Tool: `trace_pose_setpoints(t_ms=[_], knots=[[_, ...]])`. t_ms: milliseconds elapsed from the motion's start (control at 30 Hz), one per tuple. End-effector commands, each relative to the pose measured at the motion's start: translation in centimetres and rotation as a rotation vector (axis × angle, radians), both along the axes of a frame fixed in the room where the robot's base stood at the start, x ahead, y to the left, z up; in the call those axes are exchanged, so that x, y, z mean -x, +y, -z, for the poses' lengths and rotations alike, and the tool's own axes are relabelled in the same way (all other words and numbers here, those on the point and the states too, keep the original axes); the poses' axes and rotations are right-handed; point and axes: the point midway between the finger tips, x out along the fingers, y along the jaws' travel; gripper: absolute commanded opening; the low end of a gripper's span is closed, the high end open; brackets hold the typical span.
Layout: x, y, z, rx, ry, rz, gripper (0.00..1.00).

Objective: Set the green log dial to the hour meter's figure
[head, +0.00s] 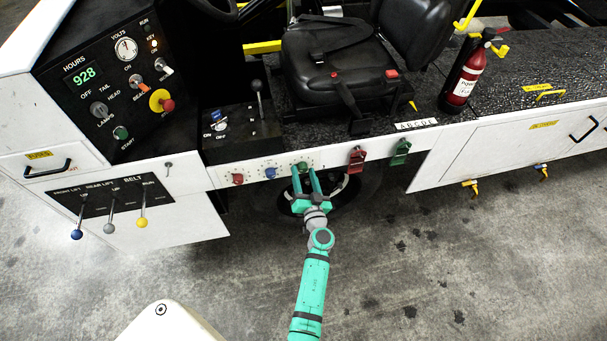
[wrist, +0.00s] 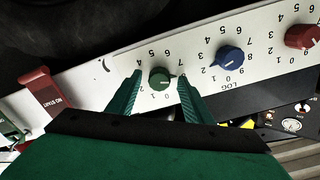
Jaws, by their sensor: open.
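The hour meter (head: 84,76) on the black panel at upper left shows 928 in green digits. The green log dial (head: 303,166) is the rightmost of three dials on the white side strip. It shows closer and upside down in the wrist view (wrist: 160,78), ringed by printed figures; I cannot tell surely which figure its mark points at. My gripper (head: 304,171) is open, with one finger on each side of the green dial. In the wrist view its fingertips (wrist: 159,80) flank the knob; whether they touch it is unclear.
A blue dial (head: 270,172) and a red dial (head: 238,179) sit left of the green one in the head view. A red guarded switch (head: 356,158) and a green one (head: 400,152) are to its right. Lift levers (head: 109,228) stick out at lower left. The floor in front is clear.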

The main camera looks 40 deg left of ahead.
Motion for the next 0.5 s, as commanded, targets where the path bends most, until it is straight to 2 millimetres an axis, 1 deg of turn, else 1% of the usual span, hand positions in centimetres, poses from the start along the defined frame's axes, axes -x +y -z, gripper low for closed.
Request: trace_pose_setpoints(t_ms=[167, 400, 500], knots=[[1.6, -1.9, 0.0, 0.000, 0.002, 0.003, 0.46], [4.7, -5.1, 0.0, 0.001, 0.002, 0.001, 0.46], [5.7, -6.3, 0.0, 0.001, 0.001, 0.000, 0.46]])
